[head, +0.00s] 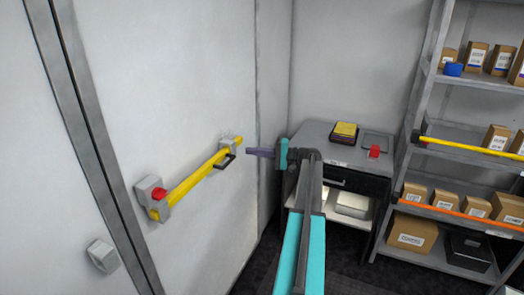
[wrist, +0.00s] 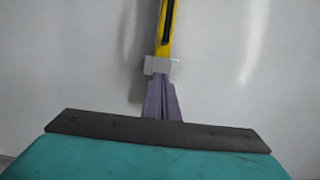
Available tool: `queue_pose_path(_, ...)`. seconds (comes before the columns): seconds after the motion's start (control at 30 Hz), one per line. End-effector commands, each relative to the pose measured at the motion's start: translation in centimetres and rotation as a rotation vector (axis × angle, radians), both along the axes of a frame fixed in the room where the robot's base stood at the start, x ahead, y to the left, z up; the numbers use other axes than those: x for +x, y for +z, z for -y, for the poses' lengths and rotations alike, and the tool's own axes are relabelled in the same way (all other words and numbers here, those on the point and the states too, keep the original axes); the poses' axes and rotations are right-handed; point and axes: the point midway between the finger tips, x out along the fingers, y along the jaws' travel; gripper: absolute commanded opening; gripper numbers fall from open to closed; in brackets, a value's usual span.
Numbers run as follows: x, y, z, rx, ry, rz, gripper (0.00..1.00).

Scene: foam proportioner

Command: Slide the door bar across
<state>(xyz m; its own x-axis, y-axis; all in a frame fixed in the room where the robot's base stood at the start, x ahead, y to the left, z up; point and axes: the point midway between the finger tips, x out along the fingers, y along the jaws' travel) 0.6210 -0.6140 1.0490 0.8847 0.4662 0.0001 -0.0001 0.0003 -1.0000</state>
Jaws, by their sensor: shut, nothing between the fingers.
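The yellow door bar (head: 193,184) lies along the white door panel (head: 150,90) in the head view. Its left end sits in a grey bracket with a red part (head: 153,197), and its right end is at a smaller grey bracket (head: 230,143). A dark handle (head: 226,161) sticks out near the right end. My gripper (head: 250,152) is shut and empty, just right of the smaller bracket. In the wrist view the shut fingers (wrist: 161,98) point at the grey bracket (wrist: 161,67), with the yellow bar (wrist: 165,28) beyond it. I cannot tell whether the fingertips touch the bracket.
A separate grey bracket (head: 102,255) is on the wall left of the dark door frame strip (head: 98,160). Shelves with boxes (head: 413,232) fill the right side.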

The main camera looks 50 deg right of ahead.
Motion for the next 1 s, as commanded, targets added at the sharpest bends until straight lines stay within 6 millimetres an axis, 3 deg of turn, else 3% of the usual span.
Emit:
queue_pose_path(0.17,2.4,0.3,-1.3,0.0,0.002,0.0,0.0)
queue_pose_path(0.6,1.3,0.1,-4.7,0.0,0.0,0.0,0.0)
queue_pose_path(1.0,1.3,0.0,-5.1,-0.001,0.001,0.0,0.0)
